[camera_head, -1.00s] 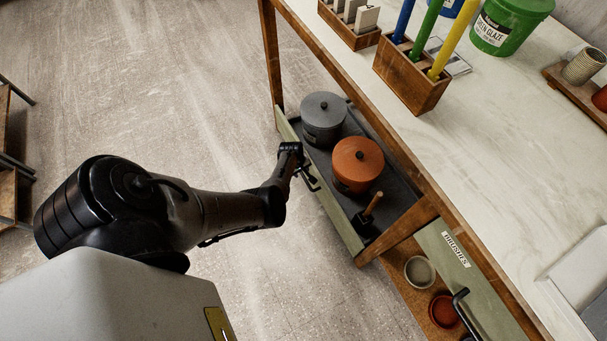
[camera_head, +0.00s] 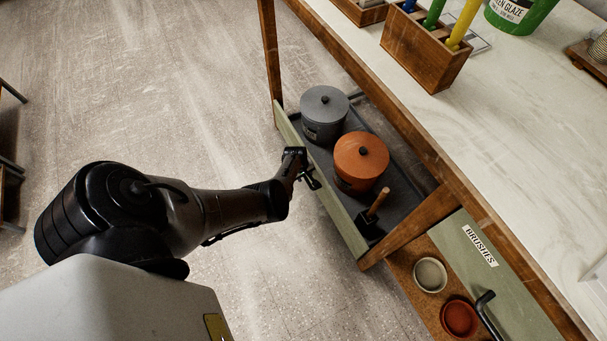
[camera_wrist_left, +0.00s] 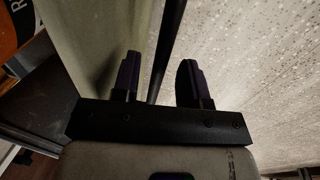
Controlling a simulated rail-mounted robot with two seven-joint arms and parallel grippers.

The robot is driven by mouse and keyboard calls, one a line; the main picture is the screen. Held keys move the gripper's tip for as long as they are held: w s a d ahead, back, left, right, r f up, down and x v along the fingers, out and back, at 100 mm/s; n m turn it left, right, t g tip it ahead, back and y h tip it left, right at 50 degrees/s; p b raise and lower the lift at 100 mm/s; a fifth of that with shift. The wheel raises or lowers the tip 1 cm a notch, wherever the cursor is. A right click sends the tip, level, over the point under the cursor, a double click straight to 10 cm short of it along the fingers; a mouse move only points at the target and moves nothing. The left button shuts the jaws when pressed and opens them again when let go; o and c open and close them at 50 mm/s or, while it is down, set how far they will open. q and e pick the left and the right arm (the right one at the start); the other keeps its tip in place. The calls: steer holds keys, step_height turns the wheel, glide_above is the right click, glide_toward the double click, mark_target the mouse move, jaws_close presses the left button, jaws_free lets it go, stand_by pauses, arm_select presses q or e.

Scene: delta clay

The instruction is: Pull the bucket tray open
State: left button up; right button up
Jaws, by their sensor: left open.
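The bucket tray (camera_head: 405,190) is a dark grey pull-out under the workbench, with a pale green front board. It stands part way out. It holds a grey lidded bucket (camera_head: 324,112), an orange lidded bucket (camera_head: 360,160) and a wooden-handled tool (camera_head: 375,210). My left gripper (camera_head: 304,172) is at the dark handle on the front board. In the left wrist view its two fingers (camera_wrist_left: 160,80) are open, with the dark handle bar (camera_wrist_left: 168,40) between them. Whether they touch the bar I cannot tell. My right gripper is out of view.
The workbench top (camera_head: 500,130) carries a wooden holder (camera_head: 425,55) with coloured tools and a green glaze bucket (camera_head: 520,10). A drawer labelled BRUSHES (camera_head: 480,245) is at the right, near two small bowls. The floor (camera_head: 200,90) left of the tray is clear.

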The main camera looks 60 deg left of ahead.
arm_select(q)
jaws_close()
stand_by(0.5)
